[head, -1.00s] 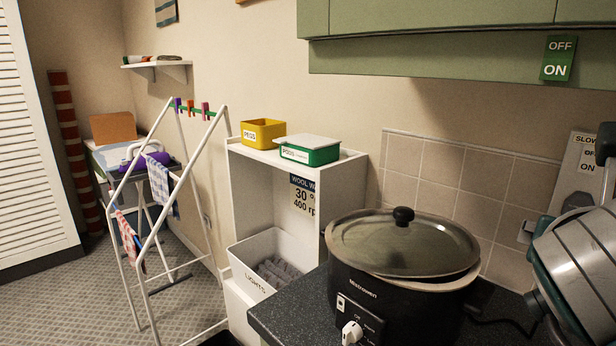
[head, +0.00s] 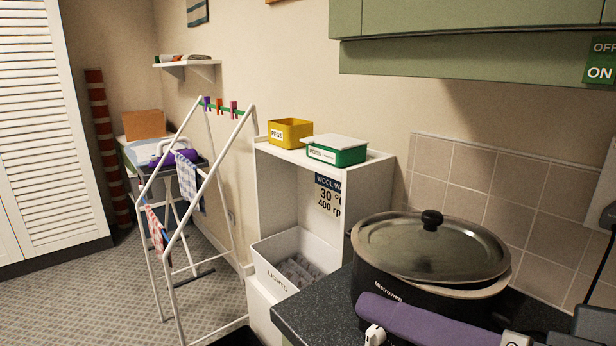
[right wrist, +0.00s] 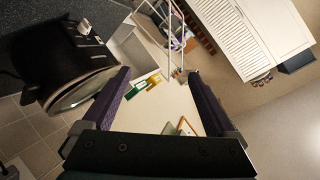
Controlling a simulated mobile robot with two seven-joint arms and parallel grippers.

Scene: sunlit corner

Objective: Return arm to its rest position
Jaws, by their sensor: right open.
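My right gripper shows at the lower right of the head view, where one purple finger (head: 430,322) points left across the front of the black slow cooker (head: 375,285). It hides part of the cooker's front; I cannot tell whether they touch. In the right wrist view my right gripper (right wrist: 158,76) is open, with two purple fingers wide apart and nothing between them. The slow cooker, tilted in that view, shows at the upper left (right wrist: 75,62). My left gripper is not in view.
The dark worktop (head: 315,300) carries the cooker below a green wall cupboard (head: 470,65). A white shelf unit (head: 378,170) holds a yellow pegs box (head: 290,133) and a green box (head: 337,152). A white clothes airer (head: 187,222) stands left. Patterned floor (head: 85,290) is open at far left.

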